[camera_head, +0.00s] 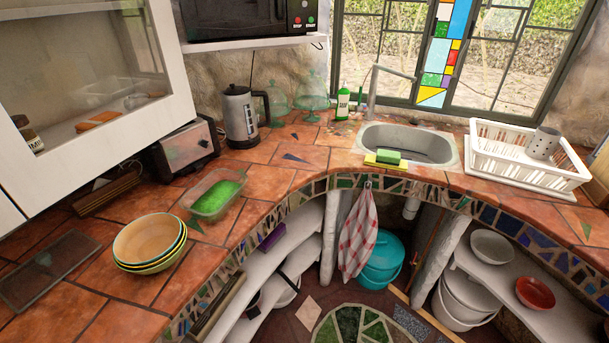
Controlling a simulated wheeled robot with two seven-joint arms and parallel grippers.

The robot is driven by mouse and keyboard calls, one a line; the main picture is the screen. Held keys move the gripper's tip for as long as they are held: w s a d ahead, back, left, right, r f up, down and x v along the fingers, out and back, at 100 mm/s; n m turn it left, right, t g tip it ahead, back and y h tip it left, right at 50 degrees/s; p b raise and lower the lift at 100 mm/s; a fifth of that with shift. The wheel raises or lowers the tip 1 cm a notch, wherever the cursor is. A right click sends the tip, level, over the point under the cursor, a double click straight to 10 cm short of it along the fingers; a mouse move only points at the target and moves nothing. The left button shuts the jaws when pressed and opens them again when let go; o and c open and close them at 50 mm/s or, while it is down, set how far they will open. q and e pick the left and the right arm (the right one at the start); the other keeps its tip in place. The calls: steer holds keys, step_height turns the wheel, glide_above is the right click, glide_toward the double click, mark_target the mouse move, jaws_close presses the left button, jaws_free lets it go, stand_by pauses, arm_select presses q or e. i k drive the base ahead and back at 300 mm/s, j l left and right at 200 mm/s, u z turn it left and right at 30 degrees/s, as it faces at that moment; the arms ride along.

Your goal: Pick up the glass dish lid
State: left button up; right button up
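A flat, see-through rectangular panel with rounded corners, which looks like the glass dish lid (48,272), lies on the tiled counter at the far left. The tiles show through it. A rectangular glass dish (212,208) with bright green contents stands uncovered on the counter, to the right of and behind the lid. Neither of my grippers is in view.
Stacked bowls (149,243) stand between the lid and the dish, nearer the front edge. A dark slatted object (107,189) lies behind the lid. A toaster (185,148) and kettle (240,116) stand further back.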

mark_target(22, 287)
steer(key=u, duration=1.9)
